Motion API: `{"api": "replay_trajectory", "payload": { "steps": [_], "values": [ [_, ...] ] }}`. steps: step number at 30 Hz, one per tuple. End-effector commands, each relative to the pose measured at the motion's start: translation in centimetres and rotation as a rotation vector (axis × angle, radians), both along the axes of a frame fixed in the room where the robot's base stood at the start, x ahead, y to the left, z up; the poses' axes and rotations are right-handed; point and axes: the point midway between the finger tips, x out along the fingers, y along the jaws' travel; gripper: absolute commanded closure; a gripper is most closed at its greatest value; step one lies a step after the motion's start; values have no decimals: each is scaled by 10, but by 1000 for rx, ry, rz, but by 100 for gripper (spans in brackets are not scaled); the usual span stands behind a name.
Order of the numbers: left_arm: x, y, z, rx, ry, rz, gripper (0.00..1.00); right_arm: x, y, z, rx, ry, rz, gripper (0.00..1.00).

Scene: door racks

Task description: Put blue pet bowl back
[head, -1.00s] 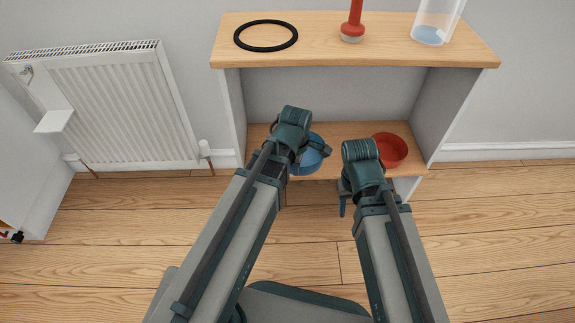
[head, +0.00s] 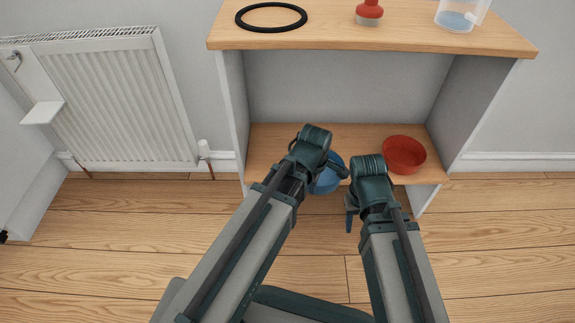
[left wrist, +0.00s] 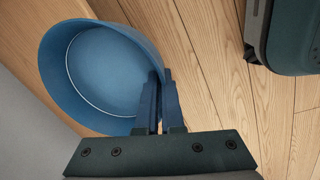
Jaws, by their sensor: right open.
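The blue pet bowl (head: 328,178) is at the front edge of the cabinet's lower shelf, partly hidden behind my left wrist. In the left wrist view the bowl (left wrist: 110,75) is large, with its open inside facing the camera. My left gripper (left wrist: 158,88) has its blue fingers close together on the bowl's rim, one on each side of the wall. In the head view the left gripper (head: 322,168) is largely covered by its own wrist. My right gripper (head: 349,220) points down in front of the shelf, open and apart from the bowls.
A red bowl (head: 404,155) sits on the right of the lower shelf (head: 268,150). The top board (head: 330,35) holds a black ring (head: 271,17), a red-topped item (head: 369,12) and a clear container (head: 458,16). A radiator (head: 110,100) is at left. Floor in front is clear.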

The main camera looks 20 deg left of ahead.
Motion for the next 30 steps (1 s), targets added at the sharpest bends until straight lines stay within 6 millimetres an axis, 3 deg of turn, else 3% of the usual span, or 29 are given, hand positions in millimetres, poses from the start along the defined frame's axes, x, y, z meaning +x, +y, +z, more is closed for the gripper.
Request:
{"api": "replay_trajectory", "payload": {
  "steps": [3, 15, 21, 30],
  "values": [
    [21, 24, -4, 1, -1, 6, 100, 0, 0, -4, 0, 0, -1, 50],
    [73, 97, -12, -1, -1, 3, 100, 0, 0, -12, 0, 0, -3, 50],
    [83, 112, -13, 0, -1, 1, 100, 0, 0, -13, 0, 0, -4, 50],
    [83, 113, -20, 0, -1, 0, 100, 0, 0, -20, 0, 0, -4, 50]
  ]
}}
